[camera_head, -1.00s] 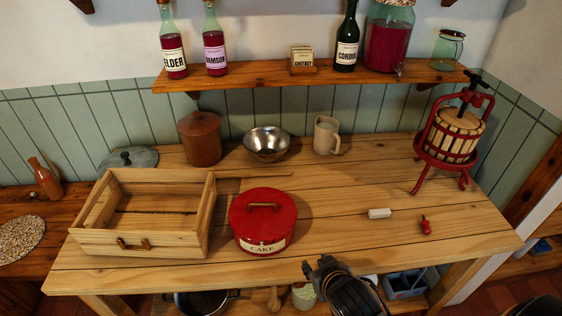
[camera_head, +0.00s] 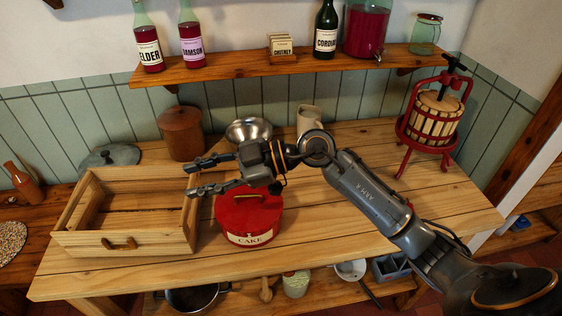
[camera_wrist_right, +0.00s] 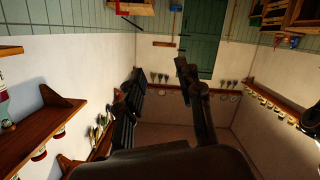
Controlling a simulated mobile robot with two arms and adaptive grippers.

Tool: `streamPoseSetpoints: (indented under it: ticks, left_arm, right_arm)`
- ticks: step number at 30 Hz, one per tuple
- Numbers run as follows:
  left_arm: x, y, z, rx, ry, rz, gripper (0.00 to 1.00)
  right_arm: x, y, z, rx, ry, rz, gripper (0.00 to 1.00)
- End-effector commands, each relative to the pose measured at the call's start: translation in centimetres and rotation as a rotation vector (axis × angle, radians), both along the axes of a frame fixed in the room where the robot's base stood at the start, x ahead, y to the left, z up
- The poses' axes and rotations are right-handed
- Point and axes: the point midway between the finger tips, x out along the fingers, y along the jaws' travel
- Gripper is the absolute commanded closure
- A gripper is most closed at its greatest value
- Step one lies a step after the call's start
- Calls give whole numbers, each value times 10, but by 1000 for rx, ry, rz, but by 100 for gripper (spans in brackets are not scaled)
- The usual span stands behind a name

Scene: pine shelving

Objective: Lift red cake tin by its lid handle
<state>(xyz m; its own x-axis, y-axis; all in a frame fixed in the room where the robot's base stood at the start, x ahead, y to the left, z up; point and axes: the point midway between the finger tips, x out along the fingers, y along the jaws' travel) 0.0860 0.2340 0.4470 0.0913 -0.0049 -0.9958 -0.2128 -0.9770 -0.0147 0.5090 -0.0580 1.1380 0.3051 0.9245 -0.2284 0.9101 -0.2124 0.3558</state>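The red cake tin (camera_head: 248,219) stands upright on the pine table, its CAKE label facing front. Its lid handle (camera_head: 268,193) is partly hidden behind my right gripper. My right gripper (camera_head: 192,178) reaches in from the right and appears above the tin, fingers pointing left. Its fingers are spread with nothing between them, with the tips past the tin's left side, over the crate's right edge in the picture. They also show apart in the right wrist view (camera_wrist_right: 160,82), which looks out across the room and does not show the tin. My left gripper is not in view.
An open wooden crate (camera_head: 75,240) stands left of the tin. Behind are a brown crock (camera_head: 183,135), a metal bowl (camera_head: 240,130) and a mug (camera_head: 309,118). A red fruit press (camera_head: 432,120) stands at the right. A bottle shelf (camera_head: 260,70) runs along the wall.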

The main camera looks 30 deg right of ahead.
Motion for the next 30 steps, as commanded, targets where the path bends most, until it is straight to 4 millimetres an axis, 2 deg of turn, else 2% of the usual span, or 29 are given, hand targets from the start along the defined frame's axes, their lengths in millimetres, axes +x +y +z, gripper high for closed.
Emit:
streamPoseSetpoints:
  ticks: [3, 6, 9, 13, 16, 20, 30]
  left_arm:
    - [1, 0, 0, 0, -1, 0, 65]
    - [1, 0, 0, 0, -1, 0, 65]
    - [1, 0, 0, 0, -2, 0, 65]
    - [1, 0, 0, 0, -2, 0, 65]
    - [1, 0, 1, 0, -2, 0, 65]
    - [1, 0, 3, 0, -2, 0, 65]
    - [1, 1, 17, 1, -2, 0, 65]
  right_arm:
    - [17, -43, -35, -291, 171, -67, 64]
    - [28, -91, -55, -492, 322, -191, 64]
    - [34, -135, -62, -634, 443, -329, 64]
    - [36, -171, -63, -730, 540, -457, 64]
    - [36, -182, -64, -757, 572, -499, 64]
    - [38, -180, -74, -761, 580, -503, 64]
    - [55, -160, -131, -758, 580, -498, 64]
